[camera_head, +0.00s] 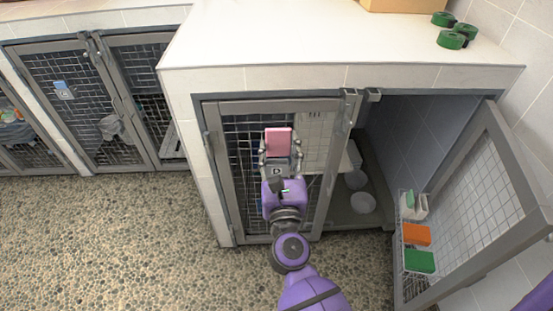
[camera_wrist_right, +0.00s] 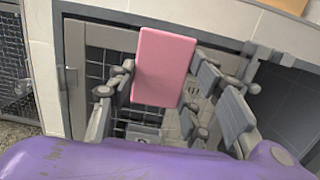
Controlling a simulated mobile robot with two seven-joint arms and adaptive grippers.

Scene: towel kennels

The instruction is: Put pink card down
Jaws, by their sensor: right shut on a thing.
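The pink card (camera_head: 278,141) is a flat pink rectangle, upright in front of the closed mesh kennel door marked D. My right gripper (camera_head: 280,160) is shut on its lower part; the card also shows in the right wrist view (camera_wrist_right: 164,67) between the fingers (camera_wrist_right: 160,95). The card stands clear above the fingertips. I cannot tell whether it touches the door behind it. A grey holder marked D (camera_head: 277,170) shows just below the card, partly hidden by my gripper. My left gripper is not in view.
The kennel door (camera_head: 228,165) is shut; the door on the right (camera_head: 480,190) stands open with a wire rack (camera_head: 402,255) holding orange and green items. Bowls (camera_head: 362,202) sit inside. Green rolls (camera_head: 450,40) lie on the white counter top (camera_head: 290,40). The pebbled floor (camera_head: 120,235) is clear.

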